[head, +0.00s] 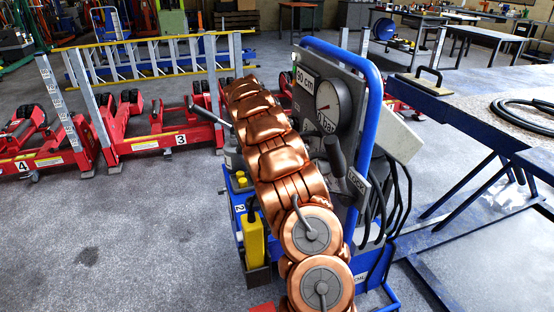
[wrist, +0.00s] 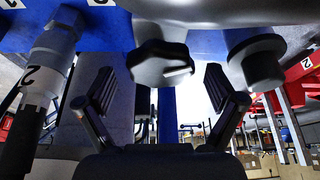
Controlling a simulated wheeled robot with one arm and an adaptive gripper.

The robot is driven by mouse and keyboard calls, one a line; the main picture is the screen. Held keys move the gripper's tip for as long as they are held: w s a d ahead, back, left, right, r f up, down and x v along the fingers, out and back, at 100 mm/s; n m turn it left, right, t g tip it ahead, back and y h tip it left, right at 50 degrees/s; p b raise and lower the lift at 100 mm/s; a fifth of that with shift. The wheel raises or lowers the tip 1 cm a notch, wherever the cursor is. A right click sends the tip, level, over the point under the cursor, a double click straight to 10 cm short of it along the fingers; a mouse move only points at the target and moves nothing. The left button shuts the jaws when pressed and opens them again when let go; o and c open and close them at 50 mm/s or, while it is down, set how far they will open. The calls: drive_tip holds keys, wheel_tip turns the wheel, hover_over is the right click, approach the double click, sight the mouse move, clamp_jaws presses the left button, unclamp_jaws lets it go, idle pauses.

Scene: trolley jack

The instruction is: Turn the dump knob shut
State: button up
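The wrist view appears upside down. In it a dark lobed knob (wrist: 158,60), likely the dump knob, hangs below a grey body, near the picture's middle. My gripper (wrist: 160,82) is open, with one dark finger to the left of the knob and one to the right. No contact with the knob shows, and the depth between them is hard to judge. In the head view the blue trolley jack unit (head: 370,90) carries a dial gauge (head: 333,105) and a grey panel. My copper arm crosses in front of it; the knob and my fingers are not clearly visible there.
In the wrist view a grey cylinder fitting (wrist: 42,72) stands left of the knob and a dark round fitting (wrist: 257,62) right of it. In the head view red stands (head: 165,135) line the back left, and a blue-framed table (head: 470,105) stands right. The left floor is clear.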

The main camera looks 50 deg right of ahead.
drive_tip(key=shift+r, duration=0.1)
drive_tip(key=v, duration=1.1)
drive_tip(key=shift+r, duration=0.4)
drive_tip(key=shift+a, duration=0.15)
drive_tip(key=shift+c, duration=0.2)
